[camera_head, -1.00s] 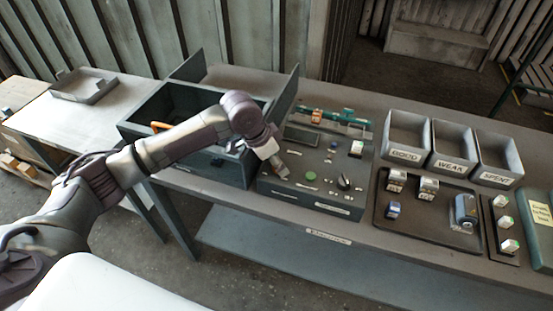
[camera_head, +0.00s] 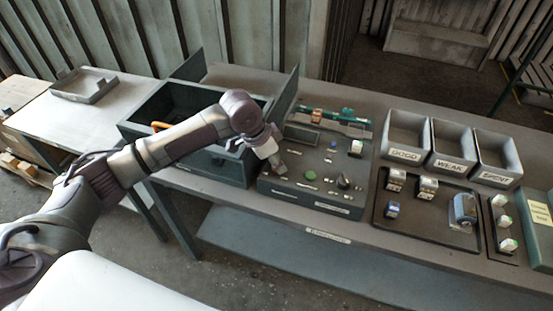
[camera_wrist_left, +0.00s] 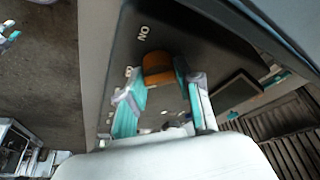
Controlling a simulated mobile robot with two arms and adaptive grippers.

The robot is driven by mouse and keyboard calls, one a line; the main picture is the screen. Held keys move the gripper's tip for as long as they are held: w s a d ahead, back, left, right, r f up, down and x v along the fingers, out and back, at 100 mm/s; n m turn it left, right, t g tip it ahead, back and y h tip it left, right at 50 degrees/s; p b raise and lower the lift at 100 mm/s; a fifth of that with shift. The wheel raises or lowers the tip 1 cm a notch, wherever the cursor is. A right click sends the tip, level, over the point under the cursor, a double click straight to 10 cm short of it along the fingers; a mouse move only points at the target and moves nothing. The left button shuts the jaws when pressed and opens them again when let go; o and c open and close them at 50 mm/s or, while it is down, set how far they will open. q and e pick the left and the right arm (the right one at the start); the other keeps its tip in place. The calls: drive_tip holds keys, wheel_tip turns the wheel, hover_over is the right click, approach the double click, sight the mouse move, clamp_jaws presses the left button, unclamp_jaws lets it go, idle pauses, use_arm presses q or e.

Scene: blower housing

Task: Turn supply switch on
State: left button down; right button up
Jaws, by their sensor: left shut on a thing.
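My left gripper (camera_head: 279,168) reaches down to the left part of the dark control panel (camera_head: 325,171). In the left wrist view, the fingers of this gripper (camera_wrist_left: 163,100) are shut on an orange-brown switch knob (camera_wrist_left: 158,69), one finger on each side. A white "ON" label (camera_wrist_left: 142,33) is on the panel beyond the knob, and a second label beside the knob is partly hidden by a finger. In the head view the gripper hides the knob. My right gripper is in neither view.
A green button (camera_head: 310,175) and a black knob (camera_head: 343,182) sit right of my gripper. A deep open bin (camera_head: 235,168) stands left of the panel. On the right are a dark tray (camera_head: 428,234) with small blocks and boxes labelled GOOD, WEAK (camera_head: 455,162) and SPENT.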

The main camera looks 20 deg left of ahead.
use_arm(q)
drive_tip(key=m+p, duration=0.1)
drive_tip(key=m, duration=0.2)
drive_tip(key=shift+w+r+g+h, duration=0.1)
drive_tip(key=shift+r+g+h, duration=0.05)
drive_tip(key=shift+g+h, duration=0.25)
drive_tip(key=shift+m+g, duration=0.3)
drive_tip(key=shift+m, duration=0.6)
drive_tip(key=shift+w+m+g, duration=0.1)
drive_tip(key=shift+m+g, duration=0.3)
drive_tip(key=shift+m, duration=0.5)
drive_tip(key=m+g+b, duration=0.1)
drive_tip(key=m, duration=0.1)
drive_tip(key=m+g+b, duration=0.1)
drive_tip(key=m, duration=0.2)
drive_tip(key=shift+w+f, duration=0.1)
drive_tip(key=shift+f, duration=0.1)
drive_tip(key=shift+r+m+g+y+b, duration=0.15)
drive_tip(key=shift+m+g+b, duration=0.2)
drive_tip(key=shift+m, duration=0.6)
drive_tip(key=shift+f+m+g+y+b, duration=0.1)
drive_tip(key=shift+m+g+b, duration=0.15)
drive_tip(key=shift+m+b, duration=0.45)
drive_tip(key=shift+r+m+g+y+b, duration=0.1)
drive_tip(key=shift+m+g+y+b, duration=0.15)
drive_tip(key=shift+m, duration=0.9)
drive_tip(key=c, duration=0.8)
unclamp_jaws()
